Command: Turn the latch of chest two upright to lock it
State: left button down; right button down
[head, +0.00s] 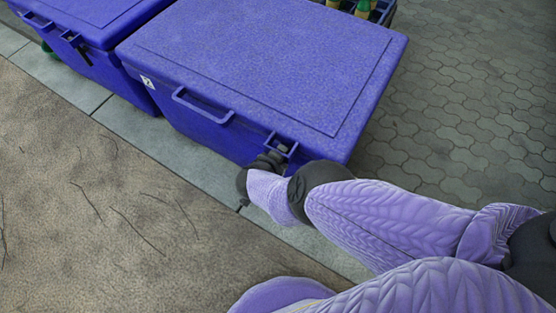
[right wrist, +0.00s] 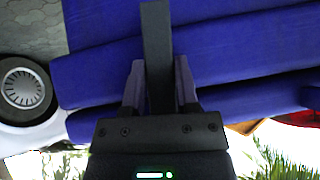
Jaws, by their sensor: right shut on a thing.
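Chest two (head: 265,60) is the blue lidded box with a small "2" label (head: 147,82) on its front. My right gripper (head: 268,160) is at the right part of its front, by the lid's latch bracket (head: 281,145), and mostly hides the latch there. In the right wrist view my right gripper (right wrist: 160,88) is shut on the dark bar of the latch (right wrist: 157,45), with a finger on each side. The blue chest wall (right wrist: 240,50) is behind it. The latch's true angle is hard to tell from the head view. My left gripper is out of view.
Another blue chest (head: 85,20) stands close on the left, with a dark latch (head: 83,55) on its front. A crate with green and yellow items (head: 365,10) is behind chest two. Paving (head: 470,100) lies to the right; bare ground (head: 90,210) is in front.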

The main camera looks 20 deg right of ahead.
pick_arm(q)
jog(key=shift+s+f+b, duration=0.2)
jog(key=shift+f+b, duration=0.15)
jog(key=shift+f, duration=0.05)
pick_arm(e)
jog(key=shift+n+g+h, duration=0.3)
jog(key=shift+g+h, duration=0.1)
jog(key=shift+c, duration=1.8)
grip_release()
pick_arm(q)
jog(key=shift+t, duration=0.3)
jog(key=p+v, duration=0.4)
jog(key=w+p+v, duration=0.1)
jog(key=p, duration=0.1)
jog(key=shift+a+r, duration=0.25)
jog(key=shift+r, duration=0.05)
pick_arm(e)
jog(key=v, duration=1)
